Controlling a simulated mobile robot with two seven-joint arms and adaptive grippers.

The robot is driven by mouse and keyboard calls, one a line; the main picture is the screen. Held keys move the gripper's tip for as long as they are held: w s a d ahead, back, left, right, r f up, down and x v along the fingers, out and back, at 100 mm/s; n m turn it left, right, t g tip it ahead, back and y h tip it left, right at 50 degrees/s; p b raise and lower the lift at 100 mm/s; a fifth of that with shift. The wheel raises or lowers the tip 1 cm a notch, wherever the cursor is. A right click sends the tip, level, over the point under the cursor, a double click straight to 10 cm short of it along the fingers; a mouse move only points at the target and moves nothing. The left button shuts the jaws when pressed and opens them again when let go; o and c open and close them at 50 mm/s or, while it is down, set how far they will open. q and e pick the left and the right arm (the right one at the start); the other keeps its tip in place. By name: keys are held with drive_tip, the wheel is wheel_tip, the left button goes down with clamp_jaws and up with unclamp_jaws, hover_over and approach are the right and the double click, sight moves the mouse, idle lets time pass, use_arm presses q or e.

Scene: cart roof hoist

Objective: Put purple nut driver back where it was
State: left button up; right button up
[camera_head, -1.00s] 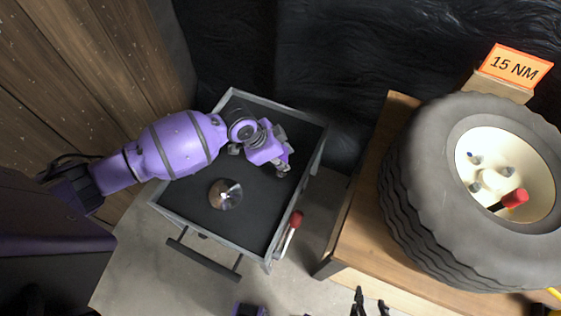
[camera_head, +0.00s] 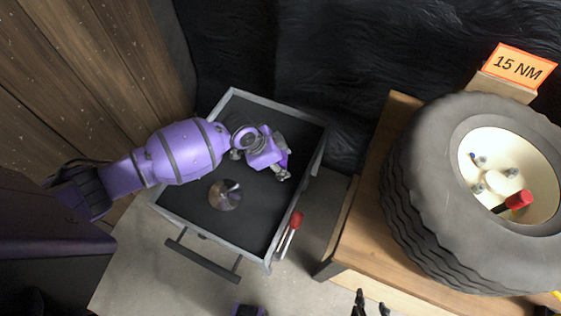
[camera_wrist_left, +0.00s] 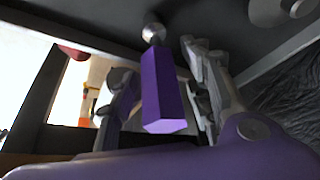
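The purple nut driver (camera_wrist_left: 163,92) shows in the left wrist view as a six-sided purple handle with a round metal end beyond it. In the head view a small purple part of it (camera_head: 284,160) shows at my left gripper's fingers. My left gripper (camera_head: 282,158) is low inside the drawer. In the left wrist view its fingers (camera_wrist_left: 160,85) stand on either side of the handle, with narrow gaps that suggest it is open around it. Whether the driver touches the drawer floor is hidden. My right gripper is only partly seen at the bottom edge (camera_head: 370,304), its fingers apart.
The open grey drawer (camera_head: 176,214) holds a round metal disc (camera_head: 225,195). Red-handled tools (camera_head: 291,232) hang by its right wall. A wooden bench (camera_head: 345,235) with a tyre (camera_head: 410,220), a red-handled tool (camera_head: 517,200) and a "15 NM" sign (camera_head: 520,66) stands at right.

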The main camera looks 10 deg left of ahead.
use_arm(q)
drive_tip(key=shift+r, duration=0.1)
drive_tip(key=shift+a+r, duration=0.1)
drive_tip(key=shift+r, duration=0.2)
drive_tip(key=p+v, duration=0.2)
drive_tip(key=v, duration=1)
drive_tip(key=s+d+f+n+t+h, duration=0.1)
drive_tip(key=s+d+f+n+t, duration=0.15)
drive_tip(key=s+f, duration=0.35)
drive_tip(key=s+d+f+n+t, duration=0.1)
drive_tip(key=s+d+f+n, duration=0.2)
drive_tip(key=s, duration=0.4)
drive_tip(key=s+a+f+n+y, duration=0.1)
drive_tip(key=s+a+n, duration=0.1)
drive_tip(key=s, duration=0.3)
drive_tip(key=s+a+f+n+t+y, duration=0.1)
drive_tip(key=s+a+n+y, duration=0.1)
drive_tip(key=s+a, duration=0.3)
drive_tip(key=s+a+f+n+y, duration=0.1)
drive_tip(key=s+a+n+y, duration=0.1)
drive_tip(key=s+a, duration=0.2)
drive_tip(key=shift+s+a+f+t, duration=0.1)
drive_tip(key=shift+s+f+t, duration=0.1)
drive_tip(key=shift+s, duration=0.65)
drive_tip(key=shift+s+f+t, duration=0.1)
drive_tip(key=shift+s+t, duration=0.05)
drive_tip(key=shift+s, duration=0.75)
